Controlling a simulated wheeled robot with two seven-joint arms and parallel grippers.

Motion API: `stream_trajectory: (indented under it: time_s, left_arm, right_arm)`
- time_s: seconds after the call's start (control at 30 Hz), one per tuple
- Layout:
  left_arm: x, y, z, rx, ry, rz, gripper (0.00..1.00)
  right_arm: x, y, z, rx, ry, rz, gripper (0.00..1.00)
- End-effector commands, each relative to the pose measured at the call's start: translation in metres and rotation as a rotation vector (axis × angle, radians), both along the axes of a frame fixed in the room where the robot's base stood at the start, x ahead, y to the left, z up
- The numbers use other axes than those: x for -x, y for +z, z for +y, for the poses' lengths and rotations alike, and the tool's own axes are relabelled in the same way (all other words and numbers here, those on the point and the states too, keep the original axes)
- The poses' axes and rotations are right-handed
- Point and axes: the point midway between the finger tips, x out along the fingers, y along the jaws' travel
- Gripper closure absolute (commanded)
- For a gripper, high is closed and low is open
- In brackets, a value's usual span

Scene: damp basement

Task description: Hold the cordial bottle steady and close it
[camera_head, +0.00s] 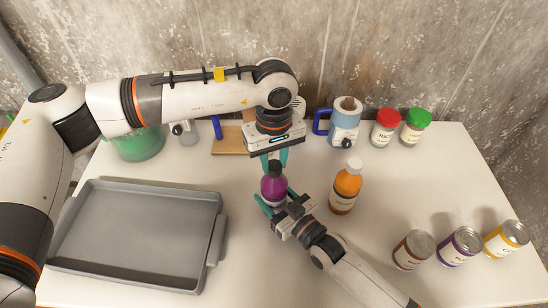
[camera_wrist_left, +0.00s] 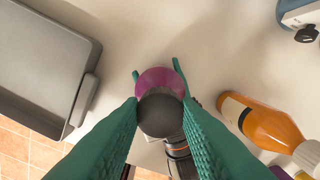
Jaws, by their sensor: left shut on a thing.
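The cordial bottle (camera_head: 273,188) is purple with a dark cap (camera_head: 275,168) and stands upright on the table. My left gripper (camera_head: 275,160) points down from above, its teal fingers shut on the cap. In the left wrist view the dark cap (camera_wrist_left: 160,113) lies between the two fingers, with the purple bottle (camera_wrist_left: 160,80) below it. My right gripper (camera_head: 277,200) comes in low from the front right, with a finger on either side of the bottle's body, closed against it. The cap sits over the bottle's neck; the thread is hidden.
A grey tray (camera_head: 75,240) lies on the left. An orange bottle (camera_head: 345,188) with a white cap stands just right of the purple one. Several cans (camera_head: 459,246) stand front right.

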Motion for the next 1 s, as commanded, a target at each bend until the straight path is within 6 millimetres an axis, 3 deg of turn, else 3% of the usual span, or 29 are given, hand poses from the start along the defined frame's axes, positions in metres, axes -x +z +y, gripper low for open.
stream_trajectory:
  time_s: [0.5,0.8,0.83,0.9,1.0]
  left_arm:
    - [0.0001,-0.0001,0.0005,-0.001,-0.738,0.001,0.94]
    - [0.0,-0.0001,0.001,-0.003,-0.804,0.002,0.94]
    - [-0.0001,-0.0001,0.001,-0.003,-0.804,0.002,0.69]
    - [-0.0001,-0.0001,0.001,-0.003,-0.803,0.001,0.59]
    - [-0.0001,-0.0001,0.0008,-0.002,-0.802,0.001,0.59]
  right_arm:
    - [-0.0002,-0.0005,-0.0004,-0.001,-0.001,0.002,0.75]
    - [-0.0005,-0.0005,-0.0009,-0.002,-0.002,0.003,0.75]
    - [-0.0006,-0.0005,-0.001,-0.002,-0.002,0.003,0.75]
    - [-0.0005,-0.0005,-0.0011,-0.002,-0.002,0.003,0.75]
    - [-0.0005,-0.0005,-0.0009,-0.001,-0.002,0.002,0.75]
